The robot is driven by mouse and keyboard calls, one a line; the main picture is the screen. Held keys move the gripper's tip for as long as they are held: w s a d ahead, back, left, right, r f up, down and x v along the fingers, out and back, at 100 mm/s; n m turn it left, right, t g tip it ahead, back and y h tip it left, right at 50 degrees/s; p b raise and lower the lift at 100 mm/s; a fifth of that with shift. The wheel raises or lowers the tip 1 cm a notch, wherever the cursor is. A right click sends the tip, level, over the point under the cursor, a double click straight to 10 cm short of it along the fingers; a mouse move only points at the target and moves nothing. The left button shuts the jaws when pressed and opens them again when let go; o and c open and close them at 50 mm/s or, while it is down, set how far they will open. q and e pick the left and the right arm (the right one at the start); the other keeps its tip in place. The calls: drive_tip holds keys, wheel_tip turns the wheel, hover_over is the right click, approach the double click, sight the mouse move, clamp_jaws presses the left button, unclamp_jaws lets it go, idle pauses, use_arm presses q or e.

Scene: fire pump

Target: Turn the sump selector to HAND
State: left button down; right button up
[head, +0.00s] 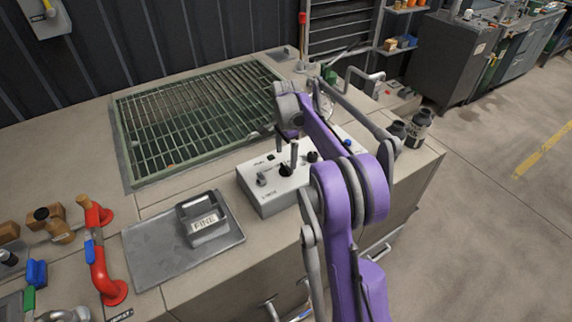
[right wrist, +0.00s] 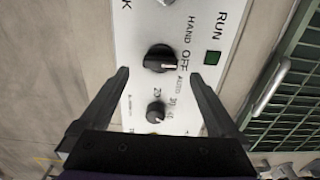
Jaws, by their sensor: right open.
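The sump selector is a black knob (right wrist: 159,58) on a pale control box (head: 264,203). Its labels HAND, OFF and AUTO read sideways in the right wrist view; its white pointer line faces OFF. In the head view the knob (head: 286,171) shows below my right gripper (head: 287,155). My right gripper (right wrist: 159,73) is open and empty, its two fingers on either side of the knob in the picture and apart from it. Whether the tips are down at knob height I cannot tell. My left gripper is out of view.
A second, numbered knob (right wrist: 155,113) sits beside the selector, with a dark green RUN lamp (right wrist: 212,57) nearby. A grey block marked FINE (head: 206,226) stands on a metal plate to the left. A green grating (head: 190,115) lies behind; dark bottles (head: 418,127) stand to the right.

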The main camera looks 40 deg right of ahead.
sight(286, 166)
drive_tip(key=shift+f, duration=2.4)
drive_tip(key=c, duration=1.4)
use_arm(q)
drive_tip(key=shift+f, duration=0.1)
use_arm(e)
drive_tip(key=shift+o, duration=0.2)
